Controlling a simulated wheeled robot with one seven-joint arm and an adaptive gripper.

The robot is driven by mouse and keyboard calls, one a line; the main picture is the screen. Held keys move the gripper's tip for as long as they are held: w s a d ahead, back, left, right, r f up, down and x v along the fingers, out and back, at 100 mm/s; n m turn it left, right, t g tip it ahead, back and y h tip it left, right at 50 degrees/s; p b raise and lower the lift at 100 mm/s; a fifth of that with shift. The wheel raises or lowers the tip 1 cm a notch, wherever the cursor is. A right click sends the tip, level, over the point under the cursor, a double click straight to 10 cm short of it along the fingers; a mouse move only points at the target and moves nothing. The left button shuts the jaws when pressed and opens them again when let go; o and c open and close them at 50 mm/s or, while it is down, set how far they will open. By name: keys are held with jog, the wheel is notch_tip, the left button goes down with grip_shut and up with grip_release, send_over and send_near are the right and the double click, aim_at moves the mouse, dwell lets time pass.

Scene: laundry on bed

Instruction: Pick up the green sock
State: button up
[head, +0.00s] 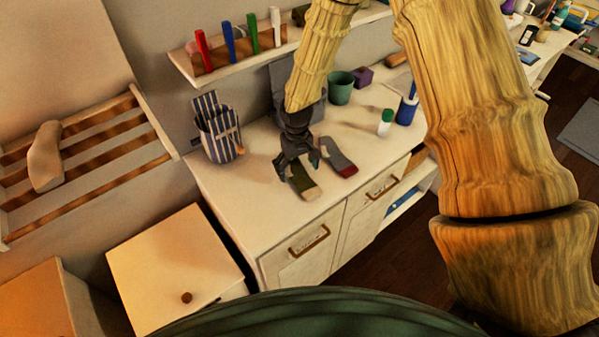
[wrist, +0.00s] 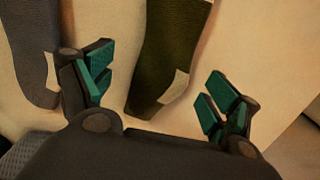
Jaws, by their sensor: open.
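The green sock (head: 304,184) lies flat on the white cabinet top, near its front edge. In the wrist view the dark olive-green sock (wrist: 171,55) has a pale patch and reaches down between my fingers. My gripper (head: 291,164) is open over the sock, with its dark fingers pointing down. In the wrist view my gripper (wrist: 158,90) has its teal pads spread apart on either side of the sock, with nothing clamped. The height of the fingers above the surface is hard to judge.
A grey sock with a red part (head: 339,158) lies just right of the green sock; a grey sock (wrist: 33,50) shows beside my left finger. A striped container (head: 220,136), green cup (head: 340,88), green-capped bottle (head: 385,124) and blue cup (head: 406,111) stand around. The cabinet's front left is clear.

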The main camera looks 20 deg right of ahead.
jog(key=shift+f, duration=0.5)
jog(key=c, duration=0.9)
jog(key=shift+r, duration=0.2)
